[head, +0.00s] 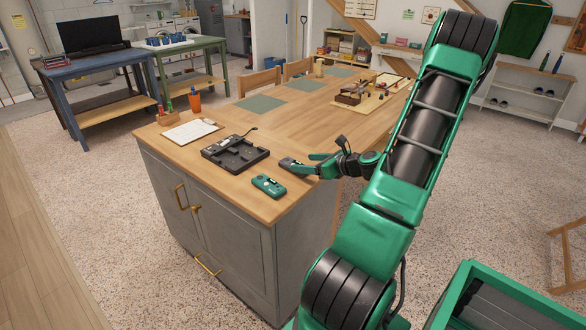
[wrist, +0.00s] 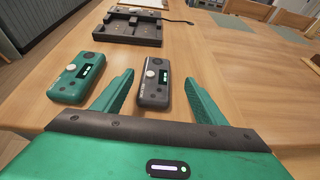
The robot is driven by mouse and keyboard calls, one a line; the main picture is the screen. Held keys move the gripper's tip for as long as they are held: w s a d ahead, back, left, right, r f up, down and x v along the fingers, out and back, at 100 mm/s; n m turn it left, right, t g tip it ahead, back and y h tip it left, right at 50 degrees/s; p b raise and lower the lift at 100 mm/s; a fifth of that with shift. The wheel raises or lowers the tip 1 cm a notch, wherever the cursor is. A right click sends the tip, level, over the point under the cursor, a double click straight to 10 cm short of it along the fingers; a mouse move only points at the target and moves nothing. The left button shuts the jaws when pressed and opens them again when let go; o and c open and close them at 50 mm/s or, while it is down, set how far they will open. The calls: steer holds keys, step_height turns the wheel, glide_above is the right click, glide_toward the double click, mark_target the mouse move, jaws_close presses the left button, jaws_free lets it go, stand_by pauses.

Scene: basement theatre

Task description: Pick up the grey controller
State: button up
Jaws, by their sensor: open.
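The grey controller (wrist: 155,84) lies flat on the wooden counter, with a small screen and a pale round knob on its top. In the wrist view it is between the two open fingers of my gripper (wrist: 160,97), which are apart from its sides. In the head view the grey controller (head: 291,164) is partly covered by my gripper (head: 314,164), whose fingers point left over the counter. A green controller (head: 268,185) lies next to it, to the left in the wrist view (wrist: 77,77), just outside my left finger.
A black charging tray (head: 234,164) with a cable lies behind the controllers. A clipboard (head: 190,131) and an orange cup (head: 195,103) with pens stand further left. The wooden counter is clear on the right side of the grey controller. Green mats (head: 260,103) lie further back.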

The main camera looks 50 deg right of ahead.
steer(key=shift+a+f+x, duration=0.1)
steer(key=shift+a+x, duration=0.05)
steer(key=shift+x, duration=1.35)
steer(key=shift+a+f+x, duration=0.1)
steer(key=shift+a+x, duration=0.05)
steer(key=shift+x, duration=1.35)
steer(key=shift+s, duration=0.15)
steer(key=c, duration=1.2)
